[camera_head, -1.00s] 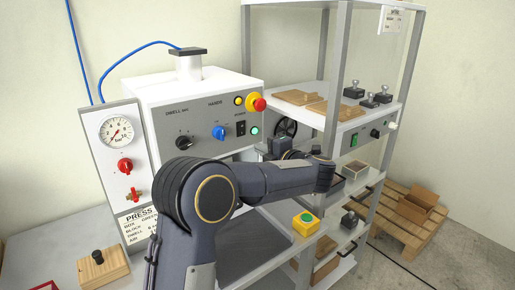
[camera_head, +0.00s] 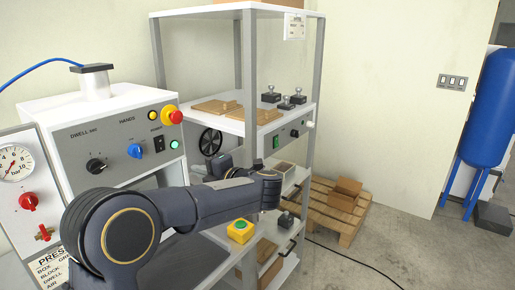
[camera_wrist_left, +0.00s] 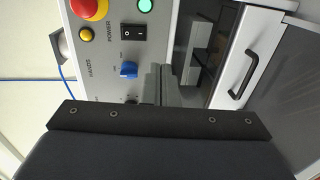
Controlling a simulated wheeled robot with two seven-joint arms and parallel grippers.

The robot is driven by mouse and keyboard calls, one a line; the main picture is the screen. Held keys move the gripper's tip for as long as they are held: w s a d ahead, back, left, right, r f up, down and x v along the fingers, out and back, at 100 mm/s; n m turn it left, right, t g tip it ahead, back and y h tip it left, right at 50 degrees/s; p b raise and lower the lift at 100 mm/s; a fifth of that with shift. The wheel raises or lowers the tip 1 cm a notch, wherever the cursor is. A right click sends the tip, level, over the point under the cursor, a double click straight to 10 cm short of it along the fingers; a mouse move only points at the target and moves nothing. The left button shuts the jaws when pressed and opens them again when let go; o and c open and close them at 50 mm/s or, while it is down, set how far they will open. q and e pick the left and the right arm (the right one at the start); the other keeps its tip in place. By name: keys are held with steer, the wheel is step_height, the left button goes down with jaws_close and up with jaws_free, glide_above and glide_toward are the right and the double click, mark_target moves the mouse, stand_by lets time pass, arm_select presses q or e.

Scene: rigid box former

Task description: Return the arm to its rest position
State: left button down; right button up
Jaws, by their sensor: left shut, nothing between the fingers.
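My left arm (camera_head: 195,208) comes in from the lower left in the head view and reaches across in front of the press machine (camera_head: 118,138). Its far end is bent back near the shelf unit, and the fingertips are hard to make out there. In the left wrist view my left gripper (camera_wrist_left: 165,86) is shut and empty, with its grey fingers in front of the press's control panel (camera_wrist_left: 112,48). No contact with the panel can be made out. My right gripper is not in view.
The shelf unit (camera_head: 160,70) stands close beside the arm, holding wooden plates and black-knobbed blocks. A yellow box with a green button (camera_head: 240,231) sits below the forearm. A pallet (camera_head: 325,215) and a blue tank (camera_head: 490,105) stand right. Open floor lies between them.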

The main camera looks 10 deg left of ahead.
arm_select(q)
step_height(320, 180, up, 6)
steer(key=w+a+f+m+t+h, duration=0.1)
steer(key=a+m+t+h, duration=0.1)
steer(key=m+t+h, duration=0.35)
steer(key=s+d+m+t+h, duration=0.6)
steer(key=m+h, duration=0.3)
steer(key=m, duration=0.3)
steer(key=s+d+f+m+g+h, duration=0.2)
steer(key=s+f+m+g, duration=0.4)
steer(key=s+f, duration=0.4)
steer(key=s+d+f+m+g+h, duration=0.2)
steer(key=s+f+m+g, duration=0.4)
steer(key=s, duration=1.3)
step_height(320, 180, down, 4)
steer(key=shift+d+f, duration=0.25)
steer(key=shift+d, duration=0.6)
steer(key=shift+h, duration=0.25)
